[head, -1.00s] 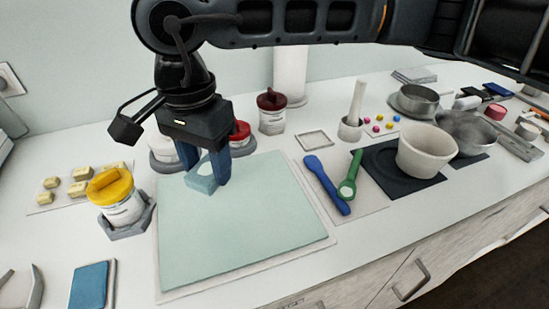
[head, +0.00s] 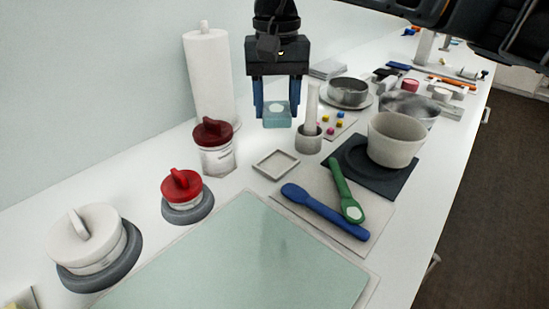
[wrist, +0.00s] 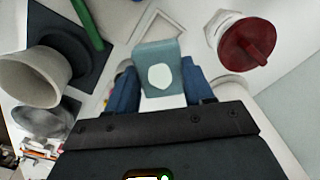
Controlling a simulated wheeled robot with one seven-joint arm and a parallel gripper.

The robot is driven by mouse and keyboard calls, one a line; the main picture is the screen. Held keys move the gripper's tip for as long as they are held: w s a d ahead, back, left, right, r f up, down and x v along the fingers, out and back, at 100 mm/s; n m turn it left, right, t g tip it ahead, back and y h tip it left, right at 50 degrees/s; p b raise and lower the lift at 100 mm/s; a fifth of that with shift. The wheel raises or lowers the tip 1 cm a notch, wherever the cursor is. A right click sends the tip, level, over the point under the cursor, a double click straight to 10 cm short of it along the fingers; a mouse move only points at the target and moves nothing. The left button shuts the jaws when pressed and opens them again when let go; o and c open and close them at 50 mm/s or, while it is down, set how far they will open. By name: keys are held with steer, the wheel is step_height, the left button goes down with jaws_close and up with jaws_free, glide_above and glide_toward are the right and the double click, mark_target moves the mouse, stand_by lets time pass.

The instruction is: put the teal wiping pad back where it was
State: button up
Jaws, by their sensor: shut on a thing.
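The teal wiping pad (head: 277,121) is a small block with a white patch on its face. The wrist view also shows the pad (wrist: 170,50) between the fingers. A small empty square tray (head: 276,164) with a pale rim lies on the counter, nearer the head camera than the pad. It also shows beyond the pad in the wrist view (wrist: 142,28).
The pale green mat (head: 245,260) is bare. Near the tray stand a dark-red-lidded jar (head: 214,152), a mortar (head: 309,140) with a pestle, and blue (head: 325,212) and green (head: 342,185) spatulas. A beige bowl (head: 395,142) stands on a dark mat.

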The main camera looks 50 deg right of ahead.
step_height(320, 180, down, 9)
steer(key=shift+d+f+p, duration=0.1)
steer(key=shift+f+p, duration=0.1)
steer(key=shift+p, duration=0.25)
steer(key=shift+f+b, duration=0.3)
steer(key=shift+b, duration=0.15)
steer(key=o, duration=1)
steer(key=shift+r, duration=0.15)
steer(key=shift+r+p, duration=0.45)
steer(key=shift+p, duration=0.05)
step_height(320, 180, up, 11)
steer(key=shift+r+b, duration=0.2)
steer(key=shift+b, duration=0.45)
